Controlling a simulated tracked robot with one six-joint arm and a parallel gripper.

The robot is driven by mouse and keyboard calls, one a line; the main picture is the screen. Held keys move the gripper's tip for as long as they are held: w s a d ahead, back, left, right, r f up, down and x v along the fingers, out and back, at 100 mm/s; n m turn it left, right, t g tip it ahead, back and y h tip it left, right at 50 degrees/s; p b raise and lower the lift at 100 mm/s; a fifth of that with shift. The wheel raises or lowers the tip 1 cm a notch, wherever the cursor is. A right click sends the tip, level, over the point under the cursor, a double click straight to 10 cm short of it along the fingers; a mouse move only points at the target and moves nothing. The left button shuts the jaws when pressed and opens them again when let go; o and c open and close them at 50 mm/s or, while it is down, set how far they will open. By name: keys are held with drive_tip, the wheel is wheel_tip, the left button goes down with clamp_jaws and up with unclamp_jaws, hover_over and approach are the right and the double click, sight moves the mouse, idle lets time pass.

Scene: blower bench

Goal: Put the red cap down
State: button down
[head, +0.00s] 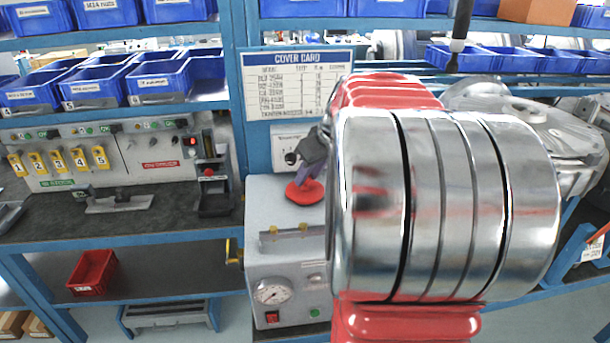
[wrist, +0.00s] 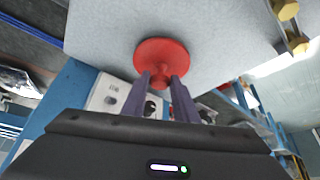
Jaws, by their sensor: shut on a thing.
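The red cap (head: 305,192) is a round disc with a small knob, at the grey top of the gauge box (head: 262,205) in the head view. My gripper (head: 309,176) is above it, shut on the cap's knob and pointing down. In the wrist view the cap (wrist: 163,52) shows its disc beyond the fingertips, with the knob between the two purple fingers of my gripper (wrist: 162,80). The disc lies over the pale grey surface (wrist: 215,35). I cannot tell whether it touches that surface. My own arm hides the right part of the box in the head view.
A cover card (head: 293,88) stands behind the gauge box. A metal bar fixture (head: 284,235) is at the box's front, and a gauge (head: 271,292) is below. A dark bench (head: 130,225) with numbered yellow tags lies left. Blue bins (head: 95,82) fill the shelves above.

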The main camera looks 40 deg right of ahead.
drive_tip(key=shift+f, duration=0.15)
drive_tip(key=c, duration=1.4)
unclamp_jaws()
drive_tip(key=shift+s+r, duration=0.15)
drive_tip(key=shift+r, duration=0.4)
drive_tip(key=v, duration=1.1)
drive_tip(key=shift+r, duration=0.2)
drive_tip(key=shift+s, duration=0.1)
